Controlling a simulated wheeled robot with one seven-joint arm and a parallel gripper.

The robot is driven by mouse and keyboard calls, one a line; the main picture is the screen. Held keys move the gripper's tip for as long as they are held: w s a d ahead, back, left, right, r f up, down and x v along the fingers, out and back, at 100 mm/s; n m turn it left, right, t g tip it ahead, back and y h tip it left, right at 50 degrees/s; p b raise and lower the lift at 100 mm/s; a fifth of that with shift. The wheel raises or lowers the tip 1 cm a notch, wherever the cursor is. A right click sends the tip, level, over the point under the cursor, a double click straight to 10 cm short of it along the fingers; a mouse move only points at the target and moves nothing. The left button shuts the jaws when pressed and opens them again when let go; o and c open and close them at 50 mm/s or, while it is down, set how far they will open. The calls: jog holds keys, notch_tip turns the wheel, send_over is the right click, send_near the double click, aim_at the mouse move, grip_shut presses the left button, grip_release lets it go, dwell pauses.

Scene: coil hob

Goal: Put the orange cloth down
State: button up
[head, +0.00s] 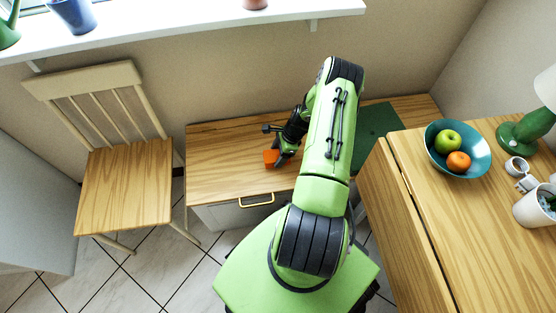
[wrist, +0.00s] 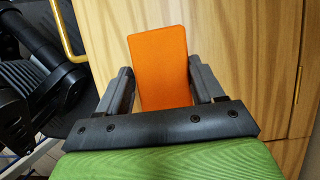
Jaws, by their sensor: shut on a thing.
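The orange cloth (head: 270,158) is a small flat orange piece at my gripper (head: 280,156), over the low wooden cabinet top (head: 225,170). In the wrist view the orange cloth (wrist: 160,60) sits between the two dark fingers of my gripper (wrist: 161,72), with wood grain behind it. The gripper is shut on it. I cannot tell whether the cloth touches the wood. Part of the cloth is hidden by the gripper in the head view.
A dark green mat (head: 378,125) lies on the cabinet's right part, partly behind my arm. The cabinet front has a yellow handle (head: 256,200). A wooden chair (head: 125,180) stands left. A higher table (head: 425,195) at right holds a teal fruit bowl (head: 436,157). The cabinet's left top is clear.

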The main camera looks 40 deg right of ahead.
notch_tip(320, 180, down, 3)
jog(key=shift+r+b, duration=0.1)
jog(key=shift+b, duration=0.3)
jog(key=shift+r, duration=0.15)
jog(key=o, duration=1)
